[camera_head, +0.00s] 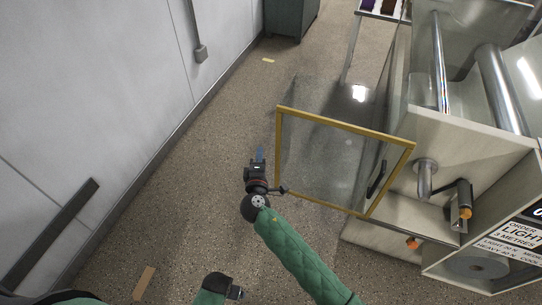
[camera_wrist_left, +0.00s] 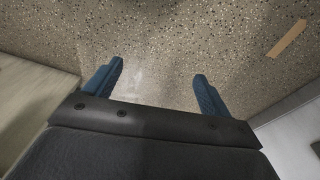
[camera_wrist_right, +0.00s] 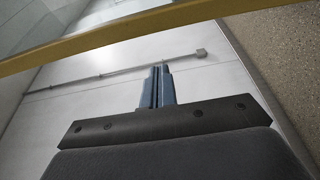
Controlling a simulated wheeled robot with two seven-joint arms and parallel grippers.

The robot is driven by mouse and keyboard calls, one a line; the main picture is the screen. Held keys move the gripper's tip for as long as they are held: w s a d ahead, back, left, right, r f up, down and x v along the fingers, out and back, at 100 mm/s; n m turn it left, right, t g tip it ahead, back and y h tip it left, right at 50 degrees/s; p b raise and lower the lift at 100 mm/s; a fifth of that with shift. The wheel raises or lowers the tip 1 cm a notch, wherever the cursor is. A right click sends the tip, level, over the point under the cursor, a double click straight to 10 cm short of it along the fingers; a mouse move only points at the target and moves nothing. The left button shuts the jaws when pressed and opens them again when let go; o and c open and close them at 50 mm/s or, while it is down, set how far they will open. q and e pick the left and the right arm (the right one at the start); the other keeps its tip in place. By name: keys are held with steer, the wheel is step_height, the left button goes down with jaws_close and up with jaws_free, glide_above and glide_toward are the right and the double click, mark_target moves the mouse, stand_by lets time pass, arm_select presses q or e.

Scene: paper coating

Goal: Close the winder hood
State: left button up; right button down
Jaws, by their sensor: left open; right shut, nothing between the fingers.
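The winder hood (camera_head: 335,160) is a clear panel in a yellow frame with a black handle (camera_head: 377,180). In the head view it stands swung out to the left of the machine, over the floor. My right gripper (camera_head: 260,155) is shut and empty, just left of the hood's left frame edge. In the right wrist view its blue fingers (camera_wrist_right: 162,86) are together, and the yellow frame (camera_wrist_right: 120,32) crosses above them; I cannot tell whether they touch. My left gripper (camera_wrist_left: 158,85) is open and empty above bare floor; in the head view it is low at the bottom edge (camera_head: 236,292).
The winder machine (camera_head: 470,130) with metal rollers (camera_head: 500,88) fills the right side. A pale wall (camera_head: 110,75) with a conduit (camera_head: 199,45) runs along the left. A dark green cabinet (camera_head: 291,18) stands at the back. Speckled floor between wall and hood is clear.

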arm_select(q)
step_height(320, 180, down, 7)
steer(key=s+a+p, duration=0.1)
steer(key=p, duration=0.1)
steer(key=shift+s+a, duration=0.2)
steer(key=shift+s, duration=0.2)
arm_select(e)
steer(key=d, duration=0.2)
steer(key=s+d, duration=0.1)
steer(key=shift+s+d, duration=0.1)
steer(key=shift+d, duration=0.3)
